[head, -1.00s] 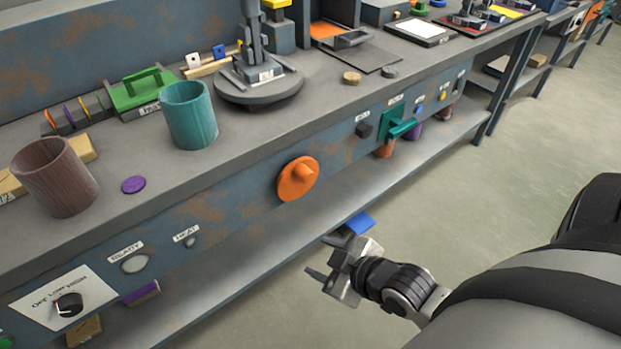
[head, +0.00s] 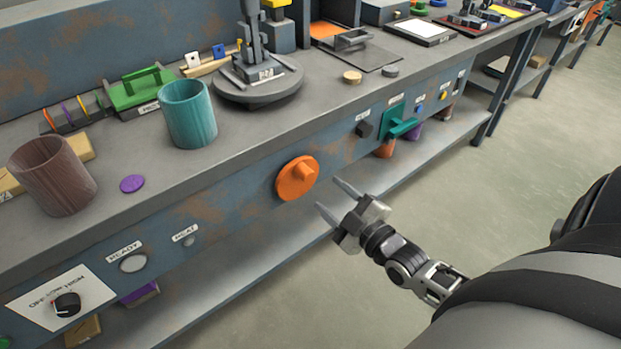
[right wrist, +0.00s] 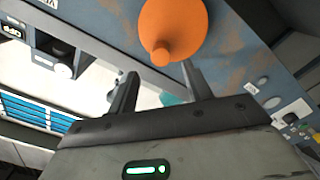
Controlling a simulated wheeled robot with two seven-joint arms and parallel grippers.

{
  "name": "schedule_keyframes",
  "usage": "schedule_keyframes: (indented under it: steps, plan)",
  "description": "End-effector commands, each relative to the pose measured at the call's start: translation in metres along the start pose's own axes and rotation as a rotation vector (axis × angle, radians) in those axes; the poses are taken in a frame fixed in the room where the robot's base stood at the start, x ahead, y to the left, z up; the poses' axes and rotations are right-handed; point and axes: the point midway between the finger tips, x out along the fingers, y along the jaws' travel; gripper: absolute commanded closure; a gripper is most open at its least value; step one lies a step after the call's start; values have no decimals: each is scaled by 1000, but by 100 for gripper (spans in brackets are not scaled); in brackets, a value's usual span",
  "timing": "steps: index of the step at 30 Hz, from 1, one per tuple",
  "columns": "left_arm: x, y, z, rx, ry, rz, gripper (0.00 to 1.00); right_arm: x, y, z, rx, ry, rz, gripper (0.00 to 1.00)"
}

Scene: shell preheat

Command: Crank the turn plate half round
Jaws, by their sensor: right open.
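The turn plate (head: 256,92) is a dark round plate on the bench top, with a grey fixture standing on it. An orange disc crank with a stubby knob (head: 297,178) is mounted on the bench's blue front panel below the plate. The crank also shows at the top of the right wrist view (right wrist: 172,25), its knob toward the fingers. My right gripper (head: 334,199) is open and empty, just right of and below the crank, apart from it in the head view. My left gripper is not in view.
A teal cup (head: 188,113) and a brown cup (head: 53,174) stand near the bench's front edge. A teal handle (head: 401,124) juts from the panel right of the crank. A lower shelf (head: 255,262) runs beneath; open floor lies to the right.

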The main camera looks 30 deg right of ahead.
Motion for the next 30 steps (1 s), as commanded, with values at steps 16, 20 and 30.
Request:
schedule_keyframes:
  steps: [16,20,30]
  plan:
    - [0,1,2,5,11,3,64,76,-1,0,1,0,-1,50]
    - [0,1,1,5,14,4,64,78,-1,0,1,0,-1,50]
    - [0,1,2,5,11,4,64,77,-1,0,2,0,-1,95]
